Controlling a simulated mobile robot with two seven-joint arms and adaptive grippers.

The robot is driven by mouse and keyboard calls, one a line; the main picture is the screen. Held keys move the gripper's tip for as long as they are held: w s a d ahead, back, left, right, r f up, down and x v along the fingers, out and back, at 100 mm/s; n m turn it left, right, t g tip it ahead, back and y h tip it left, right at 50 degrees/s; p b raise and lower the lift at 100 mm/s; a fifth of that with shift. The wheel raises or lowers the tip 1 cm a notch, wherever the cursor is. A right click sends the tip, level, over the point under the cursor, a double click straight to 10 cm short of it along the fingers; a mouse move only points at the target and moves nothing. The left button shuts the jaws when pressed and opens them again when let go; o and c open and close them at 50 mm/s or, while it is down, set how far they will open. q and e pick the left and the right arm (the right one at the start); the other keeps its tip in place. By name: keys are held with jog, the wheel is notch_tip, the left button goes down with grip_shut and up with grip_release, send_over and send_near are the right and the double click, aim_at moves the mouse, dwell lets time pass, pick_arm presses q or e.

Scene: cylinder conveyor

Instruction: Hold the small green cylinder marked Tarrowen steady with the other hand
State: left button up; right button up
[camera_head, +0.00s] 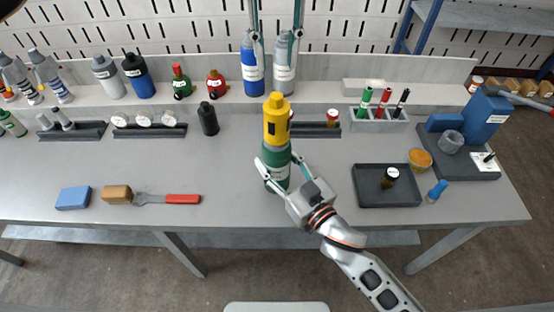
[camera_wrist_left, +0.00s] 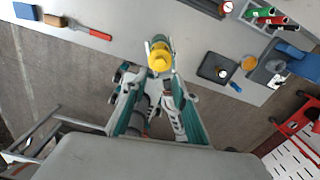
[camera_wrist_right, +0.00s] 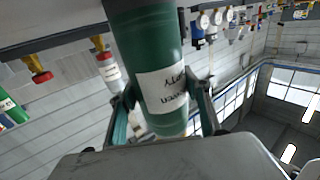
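In the right wrist view the label (camera_wrist_right: 162,90) is upside down and only partly readable. My right gripper (camera_head: 282,168) is shut on the cylinder's body from the front, one finger on each side; the fingers (camera_wrist_right: 165,108) also show in the right wrist view. My left gripper (camera_head: 275,36) points down above the cap, open and empty, its fingers apart. In the left wrist view the cap (camera_wrist_left: 160,60) shows between its fingertips.
A dark tray (camera_head: 364,198) with a small bottle lies to the right. A blue block (camera_head: 73,198), a brown block (camera_head: 118,194) and a red-handled brush (camera_head: 183,199) lie left. Several cylinders stand along the back. The bench around the green cylinder is mostly clear.

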aim_at(277, 118)
jog(key=o, duration=0.7)
jog(key=shift+c, duration=0.2)
pick_arm(q)
jog(key=shift+o, duration=0.3)
pick_arm(e)
jog(key=shift+c, duration=1.1)
pick_arm(q)
jog(key=o, duration=0.7)
jog(key=shift+f, duration=0.3)
notch_tip(277, 118, down, 3)
jog(key=shift+r+m, duration=0.1)
jog(key=shift+m, duration=0.8)
notch_tip(277, 118, down, 12)
jog(key=shift+r, duration=0.1)
jog(key=c, duration=1.4)
jog(key=o, duration=1.3)
